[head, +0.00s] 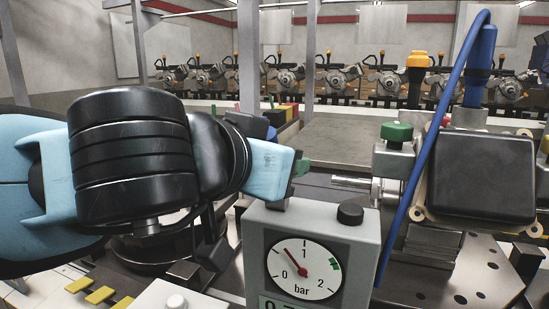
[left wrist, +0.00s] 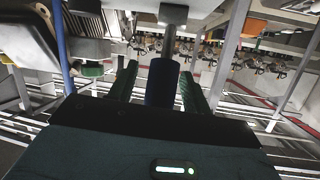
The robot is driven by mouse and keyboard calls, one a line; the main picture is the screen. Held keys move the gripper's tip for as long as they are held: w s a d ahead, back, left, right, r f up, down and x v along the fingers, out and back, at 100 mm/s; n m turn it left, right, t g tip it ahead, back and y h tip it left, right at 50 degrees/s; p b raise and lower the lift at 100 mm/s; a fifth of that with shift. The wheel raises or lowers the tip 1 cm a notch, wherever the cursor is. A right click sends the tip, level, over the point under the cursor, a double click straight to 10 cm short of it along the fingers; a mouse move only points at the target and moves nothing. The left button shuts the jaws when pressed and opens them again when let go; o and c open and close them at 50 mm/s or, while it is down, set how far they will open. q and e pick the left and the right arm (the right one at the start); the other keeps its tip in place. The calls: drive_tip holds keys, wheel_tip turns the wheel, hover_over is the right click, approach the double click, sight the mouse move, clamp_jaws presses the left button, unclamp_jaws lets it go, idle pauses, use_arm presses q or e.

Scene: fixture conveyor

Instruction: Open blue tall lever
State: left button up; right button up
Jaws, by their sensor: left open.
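A dark blue grip (left wrist: 162,84) on a grey stem, which looks like the blue tall lever, shows in the left wrist view. The stem runs to a pale housing at the top of that picture. My left gripper (left wrist: 158,90) is open, with its green-padded fingers on either side of the grip. A small gap shows on the left side; on the right side I cannot tell if a finger touches. In the head view my left gripper (head: 301,166) shows only a green fingertip beside its light blue body. My arm hides much of the area behind it, and I cannot clearly make out the lever there.
A pressure gauge box (head: 315,225) with a black knob stands close to the right of the gripper. Farther right are a green knob (head: 397,132), a blue hose (head: 425,160), a dark box (head: 482,175) and an orange-topped post (head: 417,65). A flat grey surface lies behind.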

use_arm(q)
drive_tip(key=v, duration=0.8)
idle(0.4)
